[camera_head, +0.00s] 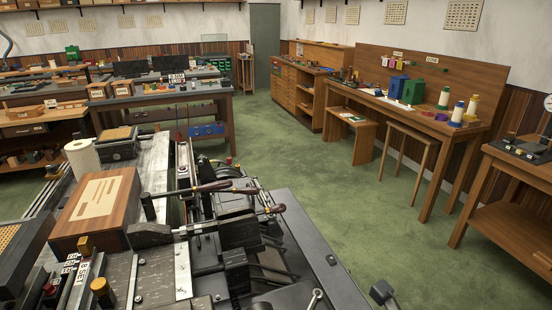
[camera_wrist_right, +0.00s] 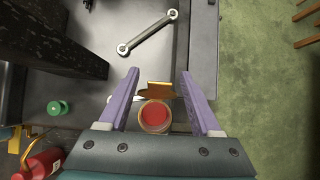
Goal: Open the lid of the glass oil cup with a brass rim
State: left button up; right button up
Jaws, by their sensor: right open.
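The oil cup (camera_wrist_right: 155,116) shows in the right wrist view as a round red face inside a brass-coloured rim. A brass-coloured flap (camera_wrist_right: 158,89) sticks up at the cup's far edge; it looks like a lid standing open. My right gripper (camera_wrist_right: 160,78) is open, its two purple fingers apart on either side of the cup and flap. I see no finger touching either one. I cannot make out the cup in the head view. My left gripper is not in view.
The dark casting machine (camera_head: 225,235) fills the head view's foreground. In the right wrist view, a metal link (camera_wrist_right: 147,33) lies ahead on a grey plate, a dark block (camera_wrist_right: 50,45) stands left, and a green knob (camera_wrist_right: 57,108) and red container (camera_wrist_right: 40,167) are lower left. Green floor is right.

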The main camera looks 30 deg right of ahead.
jog(key=p+v, duration=0.7)
jog(key=v, duration=0.3)
jog(key=w+a+r+m+h+p, duration=0.1)
jog(key=a+r+m+p, duration=0.2)
jog(key=r+m, duration=0.55)
jog(key=a+r+m+p, duration=0.3)
jog(key=r+m+p, duration=0.1)
jog(key=r+m, duration=0.4)
jog(key=s+a+r+m+g+y+p, duration=0.1)
jog(key=s+a+r+m+p, duration=0.1)
jog(key=r+m, duration=0.5)
jog(key=s+a+r+m+g+y+p, duration=0.2)
jog(key=s+r+m, duration=0.2)
jog(key=r+m, duration=0.4)
jog(key=shift+a+r, duration=0.2)
jog(key=shift+r, duration=0.15)
